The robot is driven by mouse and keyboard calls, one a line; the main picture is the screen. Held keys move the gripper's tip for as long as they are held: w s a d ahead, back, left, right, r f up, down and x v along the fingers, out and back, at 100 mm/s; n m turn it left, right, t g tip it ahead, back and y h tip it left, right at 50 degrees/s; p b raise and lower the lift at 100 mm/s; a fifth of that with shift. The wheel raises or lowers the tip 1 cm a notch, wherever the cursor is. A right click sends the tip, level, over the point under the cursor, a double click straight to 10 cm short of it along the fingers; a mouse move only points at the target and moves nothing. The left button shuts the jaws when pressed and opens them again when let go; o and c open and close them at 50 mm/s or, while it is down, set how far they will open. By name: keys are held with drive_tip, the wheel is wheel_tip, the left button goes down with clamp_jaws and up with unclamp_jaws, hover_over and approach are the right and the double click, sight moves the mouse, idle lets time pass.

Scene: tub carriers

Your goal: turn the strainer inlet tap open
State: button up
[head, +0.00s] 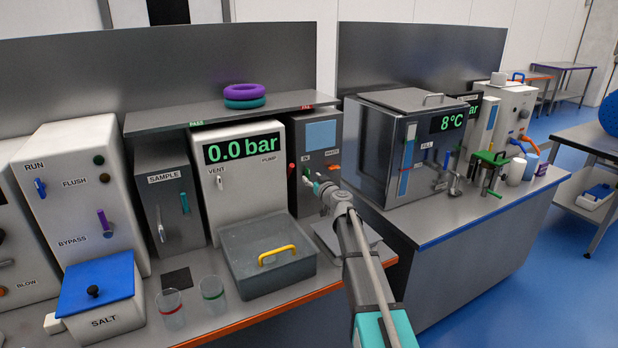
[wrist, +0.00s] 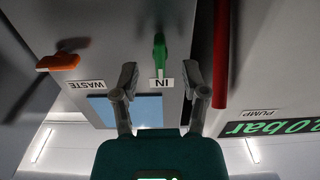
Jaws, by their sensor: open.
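The strainer unit is a grey box with a pale blue panel (head: 321,134), between the pressure gauge unit and the steel tank. Its inlet tap, a green lever (wrist: 159,54) above a label reading IN, shows upright in the upside-down wrist view. My gripper (wrist: 160,76) is open, with one finger on each side of the lever's line. The lever appears just ahead of and between the fingertips; I cannot tell whether they touch it. In the head view my gripper (head: 311,183) is in front of the box and hides much of the tap.
An orange waste lever (wrist: 58,62) is to the left in the wrist view. A red pump handle (wrist: 222,55) is close to the right finger. The pressure display (head: 241,149) reads 0.0 bar.

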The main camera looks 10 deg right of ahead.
drive_tip(key=v, duration=0.9)
drive_tip(key=shift+s, duration=0.25)
